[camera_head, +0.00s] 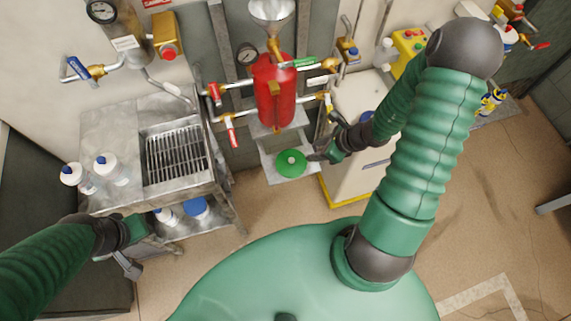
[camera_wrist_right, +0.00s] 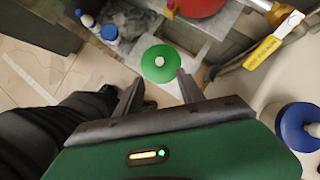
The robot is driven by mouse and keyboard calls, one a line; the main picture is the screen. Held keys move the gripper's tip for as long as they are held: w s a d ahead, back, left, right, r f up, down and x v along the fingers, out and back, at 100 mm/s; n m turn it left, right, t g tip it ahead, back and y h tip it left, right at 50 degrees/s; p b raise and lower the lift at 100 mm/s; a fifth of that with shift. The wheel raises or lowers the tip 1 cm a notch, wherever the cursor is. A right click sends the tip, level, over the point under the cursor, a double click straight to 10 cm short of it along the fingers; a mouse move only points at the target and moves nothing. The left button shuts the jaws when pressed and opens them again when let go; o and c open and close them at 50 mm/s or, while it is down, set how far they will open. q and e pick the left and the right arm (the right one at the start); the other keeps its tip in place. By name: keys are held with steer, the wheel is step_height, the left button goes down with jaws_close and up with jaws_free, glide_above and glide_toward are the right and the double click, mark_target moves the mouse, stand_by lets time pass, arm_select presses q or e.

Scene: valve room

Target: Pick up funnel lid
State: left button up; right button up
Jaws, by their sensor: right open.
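The funnel lid is a green disc (camera_head: 291,163) with a small pale knob in its middle. It lies on a small grey metal shelf (camera_head: 287,141) below the red tank. In the right wrist view the lid (camera_wrist_right: 161,64) lies just beyond the fingertips. My right gripper (camera_head: 316,152) is at the right side of the lid. In the wrist view its two fingers (camera_wrist_right: 160,88) are spread, with nothing between them. My left gripper (camera_head: 130,268) hangs at the lower left, far from the lid; its fingers are too small to read.
The red tank (camera_head: 273,90) with a metal funnel (camera_head: 271,12) on top stands above the shelf. Red-handled valves stick out on its left. A metal sink bench (camera_head: 105,132) with bottles is at left. A white cabinet (camera_head: 362,97) stands right of the shelf.

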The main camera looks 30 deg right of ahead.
steer(key=b, duration=0.2)
glide_toward(292, 160)
steer(key=shift+w+a+f, duration=0.15)
steer(key=shift+w+f, duration=0.95)
steer(key=shift+w+a+f, duration=0.2)
steer(key=shift+a+f, duration=0.05)
steer(key=x, duration=0.2)
steer(key=b+x, duration=0.1)
steer(key=x, duration=0.2)
steer(key=shift+s+a+f, duration=0.1)
steer(key=shift+s+a, duration=0.1)
steer(key=shift+s, duration=0.25)
steer(key=shift+w+d+f, duration=0.1)
steer(key=shift+w+f, duration=0.05)
steer(key=shift+f, duration=0.05)
steer(key=shift+d, duration=0.15)
steer(key=shift+a+r, duration=0.1)
steer(key=shift+a, duration=0.1)
steer(key=c, duration=0.7)
jaws_close()
arm_select(q)
steer(key=x, duration=0.3)
steer(key=shift+s+d+f, duration=0.2)
steer(key=shift+f, duration=0.2)
